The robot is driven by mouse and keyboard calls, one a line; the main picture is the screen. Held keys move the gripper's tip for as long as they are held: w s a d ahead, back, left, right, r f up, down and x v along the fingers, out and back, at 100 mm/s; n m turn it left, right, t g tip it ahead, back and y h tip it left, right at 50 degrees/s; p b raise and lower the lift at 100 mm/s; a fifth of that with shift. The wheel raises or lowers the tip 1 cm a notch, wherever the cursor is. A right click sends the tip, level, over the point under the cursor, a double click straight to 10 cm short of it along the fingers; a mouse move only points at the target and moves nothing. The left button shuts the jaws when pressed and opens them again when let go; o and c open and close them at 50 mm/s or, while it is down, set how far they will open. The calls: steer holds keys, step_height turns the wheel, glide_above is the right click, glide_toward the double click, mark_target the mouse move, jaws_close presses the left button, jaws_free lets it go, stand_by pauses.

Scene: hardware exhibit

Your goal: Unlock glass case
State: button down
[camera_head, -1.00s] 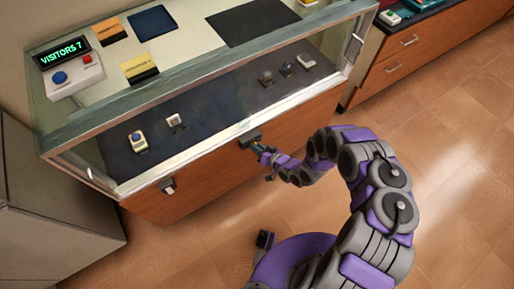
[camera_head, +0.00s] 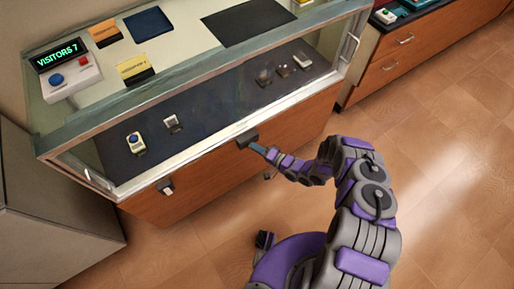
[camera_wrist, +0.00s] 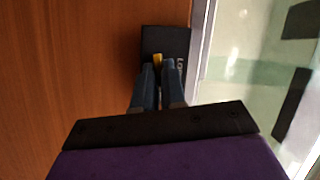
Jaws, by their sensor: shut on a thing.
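The glass case (camera_head: 62,143) has a pale frame, glass panes and a wooden front, and looks closed. A black lock box (camera_head: 247,137) sits on its front just below the glass; it also shows in the wrist view (camera_wrist: 165,36), with a small pale mark. My gripper (camera_head: 257,147) points at this box from the right. In the wrist view my gripper (camera_wrist: 158,66) has its blue-grey fingers close together on a small yellow piece (camera_wrist: 158,59). The piece lies against the box's face in that view; I cannot tell whether it is inserted. Its far end is hidden.
A counter (camera_head: 58,80) reading "VISITORS 7" stands on top. Several small devices lie inside. A grey cabinet (camera_head: 50,215) is at left, wooden drawers (camera_head: 385,75) at right. The floor at right is clear.

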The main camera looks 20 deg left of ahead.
steer(key=shift+w+m+y, duration=0.25)
steer(key=shift+m+y, duration=0.05)
steer(key=shift+m, duration=0.4)
steer(key=c, duration=1.3)
jaws_free()
steer(key=shift+a, duration=0.15)
steer(key=shift+o, duration=0.5)
steer(key=shift+s+a, duration=0.1)
steer(key=p+v, duration=0.1)
steer(key=v, duration=1.6)
steer(key=shift+d, duration=0.25)
